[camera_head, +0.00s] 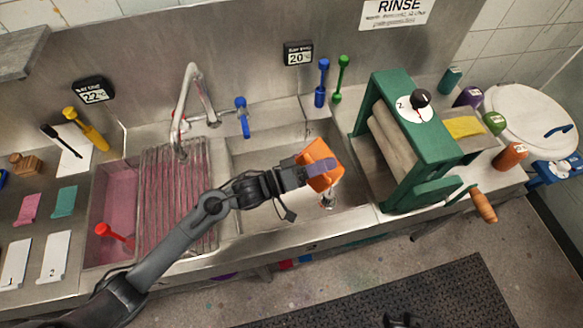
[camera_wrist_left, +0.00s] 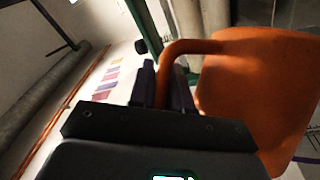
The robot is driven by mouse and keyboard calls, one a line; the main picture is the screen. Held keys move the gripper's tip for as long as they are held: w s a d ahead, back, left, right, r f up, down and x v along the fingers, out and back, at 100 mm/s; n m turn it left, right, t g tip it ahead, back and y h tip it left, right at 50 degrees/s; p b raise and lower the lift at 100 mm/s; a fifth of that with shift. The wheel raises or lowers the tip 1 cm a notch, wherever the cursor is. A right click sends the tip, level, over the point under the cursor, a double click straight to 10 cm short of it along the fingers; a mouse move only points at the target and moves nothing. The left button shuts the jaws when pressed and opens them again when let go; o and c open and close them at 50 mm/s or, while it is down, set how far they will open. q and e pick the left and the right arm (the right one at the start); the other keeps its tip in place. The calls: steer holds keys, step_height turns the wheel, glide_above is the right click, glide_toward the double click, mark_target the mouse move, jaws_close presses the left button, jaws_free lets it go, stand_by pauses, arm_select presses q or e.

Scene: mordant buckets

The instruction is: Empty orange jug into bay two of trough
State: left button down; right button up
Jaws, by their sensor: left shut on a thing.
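The orange jug (camera_head: 320,164) is held tilted above the right-hand basin of the steel trough (camera_head: 262,160). My left gripper (camera_head: 298,176) is shut on its handle, and the jug's orange body (camera_wrist_left: 255,85) and handle (camera_wrist_left: 180,50) fill much of the left wrist view. A small shiny patch (camera_head: 328,198) shows in the basin just below the jug; I cannot tell if it is poured liquid or a drain. The jug's inside is hidden. A dark piece at the bottom edge of the head view may be my right gripper, and its jaws cannot be made out.
Left of the basin are a ribbed rack (camera_head: 178,195) and a pinkish bay (camera_head: 112,200) with a red-handled tool. A tap (camera_head: 190,100) stands behind. A green roller press (camera_head: 415,135) stands close on the right. Small coloured jars (camera_head: 509,156) sit beyond it.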

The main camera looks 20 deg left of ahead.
mark_target(302, 156)
arm_select(q)
steer(key=shift+w+a+r+b, duration=0.1)
steer(key=shift+a+b, duration=0.2)
steer(key=shift+b, duration=0.15)
stand_by(0.5)
steer(key=shift+w+a+n+t+b, duration=0.1)
steer(key=shift+a+n+t+b, duration=0.2)
steer(key=shift+n+t+b, duration=0.15)
stand_by(0.5)
steer(key=shift+w+a+h, duration=0.1)
steer(key=shift+a+h, duration=0.1)
steer(key=shift+h, duration=0.1)
steer(key=shift+w+a+n+b, duration=0.1)
steer(key=shift+a+n+b, duration=0.1)
steer(key=shift+n+b, duration=0.2)
steer(key=shift+w+a+n+t+b, duration=0.25)
steer(key=shift+a+n+t+b, duration=0.1)
steer(key=shift+a+b, duration=0.3)
stand_by(0.3)
steer(key=shift+w+a+b, duration=0.1)
steer(key=shift+a+b, duration=0.25)
steer(key=shift+w+a+f+n+t+p, duration=0.15)
steer(key=shift+a+n+t+p, duration=0.1)
steer(key=shift+a+n, duration=0.15)
steer(key=shift+w+a+f+n+t+p, duration=0.1)
steer(key=shift+a+n+t+p, duration=0.15)
steer(key=shift+n, duration=0.15)
stand_by(0.6)
steer(key=shift+a, duration=0.1)
